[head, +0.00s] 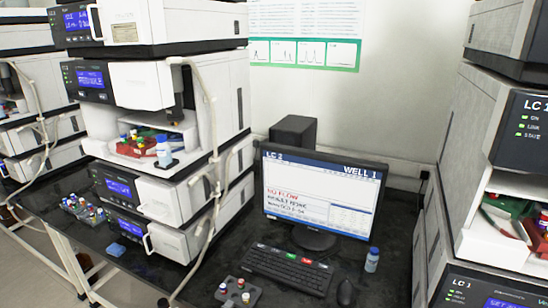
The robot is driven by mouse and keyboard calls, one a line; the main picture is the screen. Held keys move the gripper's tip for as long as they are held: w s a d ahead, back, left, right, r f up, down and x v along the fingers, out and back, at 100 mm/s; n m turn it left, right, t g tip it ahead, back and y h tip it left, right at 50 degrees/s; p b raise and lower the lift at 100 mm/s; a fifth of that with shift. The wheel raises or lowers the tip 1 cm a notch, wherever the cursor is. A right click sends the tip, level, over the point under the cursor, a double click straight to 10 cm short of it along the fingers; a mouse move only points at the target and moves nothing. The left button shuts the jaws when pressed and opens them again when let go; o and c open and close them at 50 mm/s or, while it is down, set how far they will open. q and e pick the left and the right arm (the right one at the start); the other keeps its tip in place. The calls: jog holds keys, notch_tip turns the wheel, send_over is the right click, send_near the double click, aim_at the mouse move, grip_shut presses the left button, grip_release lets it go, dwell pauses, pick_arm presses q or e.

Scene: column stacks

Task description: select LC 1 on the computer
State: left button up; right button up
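The computer monitor (318,197) stands on the dark bench between two instrument stacks. Its screen is lit, with a blue header that reads LC and a number that looks like 2, though it is small, and WELL 1 at the right. Red text below appears to read NO FLOW, with blurred lines under it. The black keyboard (288,268) lies in front of the monitor and has a few green and red keys. The mouse (346,292) lies to its right. The right instrument stack (510,135) bears the label LC 1. Neither of my grippers is in view.
A tall white instrument stack (167,85) with blue displays stands left of the monitor; another is at the far left. Another vial rack (83,210) and a blue item (116,249) lie at left.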

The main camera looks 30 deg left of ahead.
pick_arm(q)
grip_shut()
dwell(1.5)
